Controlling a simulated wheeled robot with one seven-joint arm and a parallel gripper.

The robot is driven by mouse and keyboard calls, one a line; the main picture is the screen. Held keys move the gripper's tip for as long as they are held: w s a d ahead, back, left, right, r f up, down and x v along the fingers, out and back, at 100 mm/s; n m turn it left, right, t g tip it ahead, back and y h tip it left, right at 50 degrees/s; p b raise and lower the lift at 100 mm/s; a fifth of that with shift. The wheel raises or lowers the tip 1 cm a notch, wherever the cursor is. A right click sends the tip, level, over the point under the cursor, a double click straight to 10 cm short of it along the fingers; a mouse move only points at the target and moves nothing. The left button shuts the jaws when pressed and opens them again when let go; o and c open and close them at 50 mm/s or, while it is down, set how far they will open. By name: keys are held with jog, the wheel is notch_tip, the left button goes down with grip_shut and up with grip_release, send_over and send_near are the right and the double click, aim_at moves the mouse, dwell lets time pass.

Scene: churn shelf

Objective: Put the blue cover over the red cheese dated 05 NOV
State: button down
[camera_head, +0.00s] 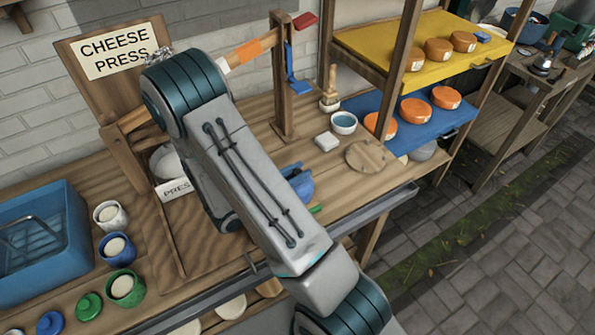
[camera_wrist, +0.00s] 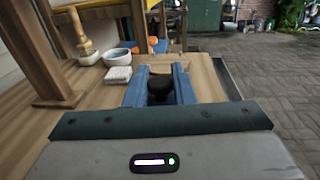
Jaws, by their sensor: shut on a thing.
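My gripper (camera_head: 298,185) shows as blue fingers past my forearm, over the bench right of the press. In the wrist view my gripper (camera_wrist: 160,88) is shut on a dark rounded thing (camera_wrist: 160,90); I cannot tell whether this belongs to a blue cover. A blue round lid (camera_head: 50,323) lies at the bottom left of the head view. Reddish-orange cheeses with pale labels stand on the blue shelf (camera_head: 410,132), one of them at the front left (camera_head: 380,125). More orange cheeses (camera_head: 438,50) stand on the yellow shelf (camera_head: 365,45). The dates are too small to read.
A white bowl (camera_head: 343,123), white block (camera_head: 327,142), brush (camera_head: 330,95) and round wooden board (camera_head: 368,156) lie between my gripper and the shelves. Wooden posts (camera_head: 398,65) frame the shelves. Pots (camera_head: 118,252), a green lid (camera_head: 88,306) and a blue tub (camera_head: 40,235) stand left.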

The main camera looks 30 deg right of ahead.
jog(key=shift+f, duration=0.3)
jog(key=c, duration=1.1)
grip_release()
jog(key=shift+c, duration=0.2)
jog(key=shift+a, duration=0.1)
jog(key=s+a+b, duration=0.2)
jog(key=a+b, duration=0.1)
jog(key=a, duration=1)
jog(key=shift+a, duration=0.25)
jog(key=shift+s, duration=0.1)
